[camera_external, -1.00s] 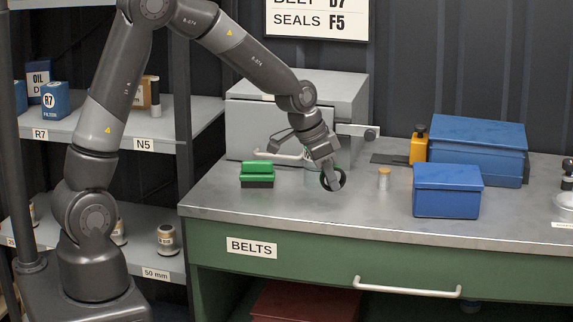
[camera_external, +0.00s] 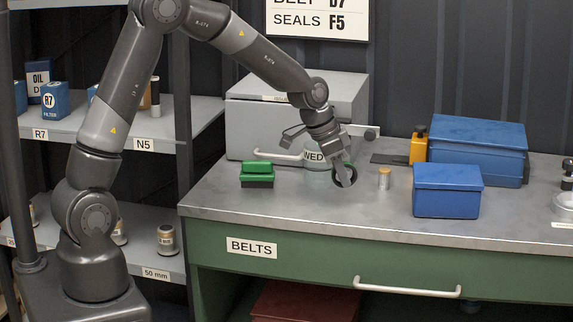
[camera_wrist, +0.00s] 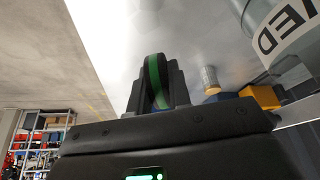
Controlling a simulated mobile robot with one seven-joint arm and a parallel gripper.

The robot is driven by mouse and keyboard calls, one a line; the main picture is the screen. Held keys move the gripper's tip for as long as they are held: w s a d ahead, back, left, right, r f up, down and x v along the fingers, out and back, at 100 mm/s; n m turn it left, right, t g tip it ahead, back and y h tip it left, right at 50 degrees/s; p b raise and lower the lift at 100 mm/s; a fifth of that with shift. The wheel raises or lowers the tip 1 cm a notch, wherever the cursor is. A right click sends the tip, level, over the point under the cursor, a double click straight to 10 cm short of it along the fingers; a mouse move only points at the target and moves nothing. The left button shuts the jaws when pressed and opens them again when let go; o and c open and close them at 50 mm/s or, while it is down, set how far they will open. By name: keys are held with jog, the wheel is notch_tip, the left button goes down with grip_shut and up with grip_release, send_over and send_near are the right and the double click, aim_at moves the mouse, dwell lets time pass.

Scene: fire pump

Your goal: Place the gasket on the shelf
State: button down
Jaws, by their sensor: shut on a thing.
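The gasket (camera_external: 345,177) is a black ring with a green band. My gripper (camera_external: 340,170) is shut on it and holds it just above the workbench top, near the back; the exact gap is hard to tell. In the wrist view, the ring's green and black edge (camera_wrist: 154,78) stands between my two dark fingers (camera_wrist: 157,92). The grey shelf unit at the left has an upper shelf (camera_external: 190,125) labelled R7 and N5, and a lower shelf (camera_external: 115,245) labelled 50 mm.
A pale jar lettered "WED" (camera_external: 316,167) stands close beside my gripper. A small brass-topped cylinder (camera_external: 384,179), a green box (camera_external: 257,174), blue boxes (camera_external: 447,190) and a grey cabinet (camera_external: 250,125) are on the bench (camera_external: 330,212). The bench front is clear.

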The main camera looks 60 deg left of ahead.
aim_at(340, 204)
jog(key=shift+w+a+f, duration=0.15)
jog(key=shift+a, duration=0.05)
jog(key=shift+f, duration=1.95)
jog(key=shift+f, duration=0.15)
jog(key=c, duration=1.3)
grip_release()
jog(key=shift+c, duration=0.2)
